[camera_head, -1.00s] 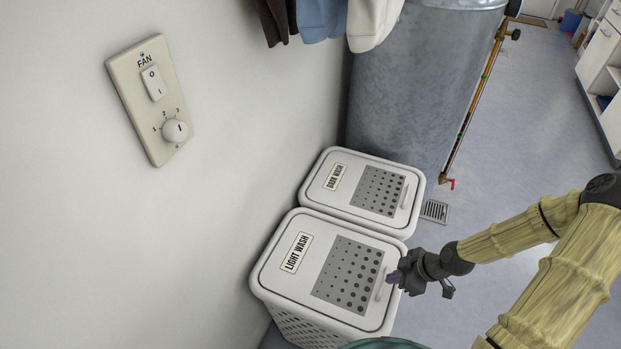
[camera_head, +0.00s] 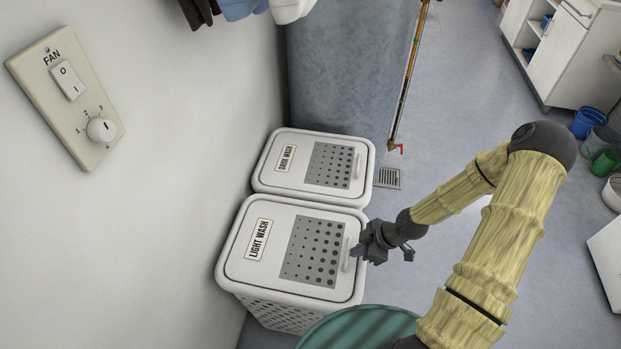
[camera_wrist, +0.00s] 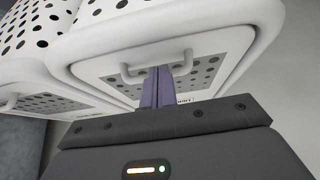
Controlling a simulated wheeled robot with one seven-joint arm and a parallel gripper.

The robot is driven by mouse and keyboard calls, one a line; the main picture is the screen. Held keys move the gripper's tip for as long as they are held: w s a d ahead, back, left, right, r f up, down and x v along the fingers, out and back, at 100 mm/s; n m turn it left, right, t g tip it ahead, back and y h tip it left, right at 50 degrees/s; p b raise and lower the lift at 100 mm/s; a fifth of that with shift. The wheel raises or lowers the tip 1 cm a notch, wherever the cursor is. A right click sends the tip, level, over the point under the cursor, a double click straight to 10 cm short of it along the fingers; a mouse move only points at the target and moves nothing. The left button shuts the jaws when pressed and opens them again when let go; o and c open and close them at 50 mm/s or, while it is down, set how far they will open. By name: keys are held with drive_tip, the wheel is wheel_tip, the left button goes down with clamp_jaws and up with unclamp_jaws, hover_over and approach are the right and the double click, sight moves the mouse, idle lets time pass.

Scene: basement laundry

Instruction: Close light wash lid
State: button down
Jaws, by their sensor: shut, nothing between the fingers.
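The light wash hamper is white, and its lid (camera_head: 290,246) lies flat and shut on the rim in the head view. The lid has a "LIGHT WASH" label, a grey dotted panel and a white bar handle (camera_head: 347,254) at its right edge. My gripper (camera_head: 358,251) is at this handle. In the wrist view, the purple fingers (camera_wrist: 157,88) are together and overlap the handle (camera_wrist: 157,66). I cannot tell whether they touch it. The fingers hide part of the panel in the wrist view.
The dark wash hamper (camera_head: 307,168) stands directly behind, its lid shut. A large grey tank (camera_head: 345,75) is behind that. A green round object (camera_head: 350,330) is in front at the bottom. A wall with a fan switch (camera_head: 67,97) is left. Floor is open to the right.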

drive_tip(key=shift+s+d+f, duration=0.1)
drive_tip(key=shift+s+f, duration=0.2)
drive_tip(key=r+p, duration=0.4)
drive_tip(key=shift+w+d+r+p, duration=0.25)
drive_tip(key=shift+r+p, duration=0.05)
drive_tip(key=shift+r, duration=0.1)
drive_tip(key=s+d+r+p, duration=0.1)
drive_tip(key=s+d+r, duration=0.1)
drive_tip(key=d+r, duration=0.3)
drive_tip(key=d, duration=0.3)
drive_tip(key=shift+d, duration=0.2)
drive_tip(key=shift+w, duration=0.15)
drive_tip(key=shift+a, duration=0.1)
